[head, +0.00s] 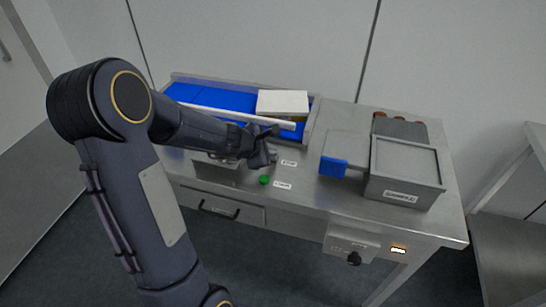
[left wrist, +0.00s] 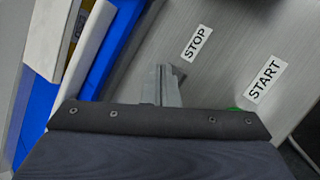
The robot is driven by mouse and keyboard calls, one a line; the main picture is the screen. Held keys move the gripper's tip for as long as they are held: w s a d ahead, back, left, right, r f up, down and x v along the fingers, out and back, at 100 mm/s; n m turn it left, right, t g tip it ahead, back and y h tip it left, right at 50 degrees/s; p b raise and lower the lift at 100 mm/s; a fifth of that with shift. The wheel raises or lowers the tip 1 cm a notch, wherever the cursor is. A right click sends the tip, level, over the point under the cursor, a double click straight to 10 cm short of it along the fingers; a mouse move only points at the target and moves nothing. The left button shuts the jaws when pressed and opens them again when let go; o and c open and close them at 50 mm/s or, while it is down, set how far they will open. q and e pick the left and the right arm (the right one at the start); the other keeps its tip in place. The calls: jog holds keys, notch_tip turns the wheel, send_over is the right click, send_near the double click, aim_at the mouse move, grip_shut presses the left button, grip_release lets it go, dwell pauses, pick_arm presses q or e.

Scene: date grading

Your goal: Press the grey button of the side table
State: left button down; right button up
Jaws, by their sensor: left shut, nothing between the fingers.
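My left gripper (head: 270,158) is shut and empty, low over the steel table (head: 310,203), beside the STOP label (head: 289,163). In the left wrist view its closed fingers (left wrist: 163,86) point at the steel surface near the STOP label (left wrist: 196,43). I cannot make out the grey button; the gripper seems to cover the spot beside that label. Whether the fingertips touch anything I cannot tell. A green button (head: 264,180) sits beside the START label (head: 282,185), just in front of the gripper. My right gripper is not in view.
A blue conveyor belt (head: 225,98) with a pale rail and a white-topped box (head: 283,103) lies behind the gripper. A control box (head: 351,243) hangs at the table's front.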

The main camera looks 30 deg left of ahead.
pick_arm(q)
jog(key=shift+f+b, duration=0.45)
jog(key=shift+b, duration=0.05)
dwell(0.4)
jog(key=shift+r, duration=0.1)
jog(key=shift+r+p, duration=0.8)
jog(key=shift+p, duration=0.05)
notch_tip(320, 180, up, 5)
jog(key=p, duration=0.4)
jog(key=shift+p, duration=0.4)
dwell(0.4)
